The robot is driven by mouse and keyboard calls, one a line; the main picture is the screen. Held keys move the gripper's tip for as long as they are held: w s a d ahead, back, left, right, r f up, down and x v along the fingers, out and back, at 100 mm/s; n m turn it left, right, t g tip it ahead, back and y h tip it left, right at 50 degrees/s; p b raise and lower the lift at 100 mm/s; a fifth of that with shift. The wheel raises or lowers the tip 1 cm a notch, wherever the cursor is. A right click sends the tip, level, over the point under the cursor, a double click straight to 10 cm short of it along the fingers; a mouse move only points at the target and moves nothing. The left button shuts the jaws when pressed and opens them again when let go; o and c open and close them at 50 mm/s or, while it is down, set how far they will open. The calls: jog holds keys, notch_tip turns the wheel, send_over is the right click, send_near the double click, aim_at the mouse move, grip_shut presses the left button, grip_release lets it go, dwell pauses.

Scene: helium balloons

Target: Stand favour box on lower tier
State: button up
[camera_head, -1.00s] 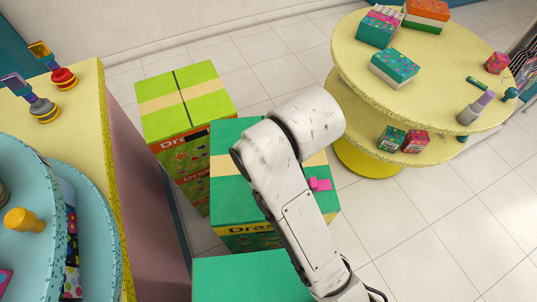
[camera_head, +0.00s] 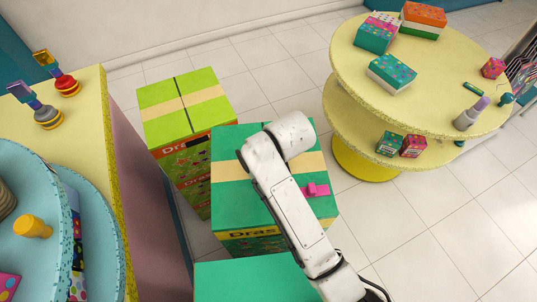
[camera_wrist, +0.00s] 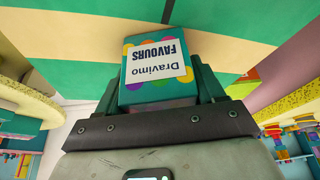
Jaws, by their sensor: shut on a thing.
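A teal favour box (camera_wrist: 158,40) with coloured dots and a white "Dravimo FAVOURS" label sits between the fingers of my gripper (camera_wrist: 160,78) in the wrist view. My gripper is shut on its sides, and the label's text reads upside down there. In the head view my gripper and the held box are hidden by my white arm. The round yellow stand at right has an upper tier (camera_head: 440,95) and a lower tier (camera_head: 345,118). A teal favour box (camera_head: 390,144) and a pink one (camera_head: 413,146) stand side by side on that lower tier.
Large teal carton (camera_head: 235,200) and green carton (camera_head: 160,122) stand between the stands; a pink item (camera_head: 315,189) is on the teal one. At left are a pale-blue tiered stand (camera_head: 100,240) and yellow table (camera_head: 88,130). Tiled floor (camera_head: 440,220) is clear at right.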

jog(key=shift+f, duration=0.1)
jog(key=o, duration=1.2)
